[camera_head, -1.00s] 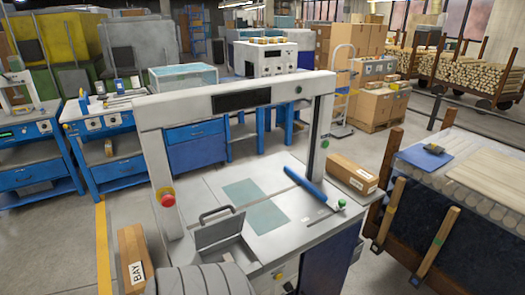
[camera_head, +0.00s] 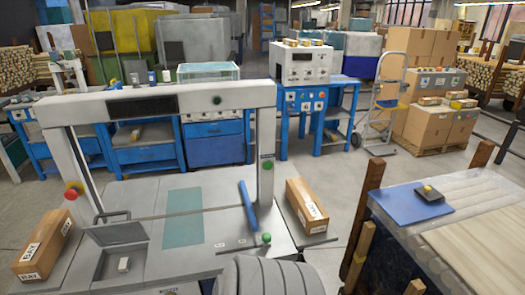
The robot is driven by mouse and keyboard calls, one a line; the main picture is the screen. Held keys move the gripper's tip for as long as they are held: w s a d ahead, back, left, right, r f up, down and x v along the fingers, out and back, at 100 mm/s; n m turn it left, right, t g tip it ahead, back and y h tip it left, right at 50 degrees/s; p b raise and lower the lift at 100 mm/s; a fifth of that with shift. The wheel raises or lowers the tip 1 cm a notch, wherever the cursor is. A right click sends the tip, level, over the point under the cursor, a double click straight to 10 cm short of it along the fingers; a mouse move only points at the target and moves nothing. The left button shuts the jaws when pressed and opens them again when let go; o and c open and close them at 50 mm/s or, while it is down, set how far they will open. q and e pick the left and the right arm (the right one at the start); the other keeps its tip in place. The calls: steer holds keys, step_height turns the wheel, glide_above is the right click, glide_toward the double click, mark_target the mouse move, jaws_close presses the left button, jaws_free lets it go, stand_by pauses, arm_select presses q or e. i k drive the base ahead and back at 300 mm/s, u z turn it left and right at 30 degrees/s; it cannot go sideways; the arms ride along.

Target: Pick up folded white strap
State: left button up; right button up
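I cannot make out a folded white strap for certain. A small white item (camera_head: 124,264) lies in the open grey bin (camera_head: 105,272) at the front left of the wrapping-type machine with the pale frame (camera_head: 160,102). It is too small to tell whether it is a folded strap. Neither of my grippers is in view.
Cardboard boxes stand left (camera_head: 42,244) and right (camera_head: 307,207) of the machine. A blue bar (camera_head: 248,206) sits on its deck. A grey ribbed shape (camera_head: 268,277) fills the bottom middle. A blue mat (camera_head: 405,207) lies on the right-hand stack. Floor between is clear.

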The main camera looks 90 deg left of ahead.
mark_target(124, 267)
steer(key=i, duration=0.85)
steer(key=u, duration=4.15)
steer(key=i, duration=0.25)
steer(key=z, duration=0.2)
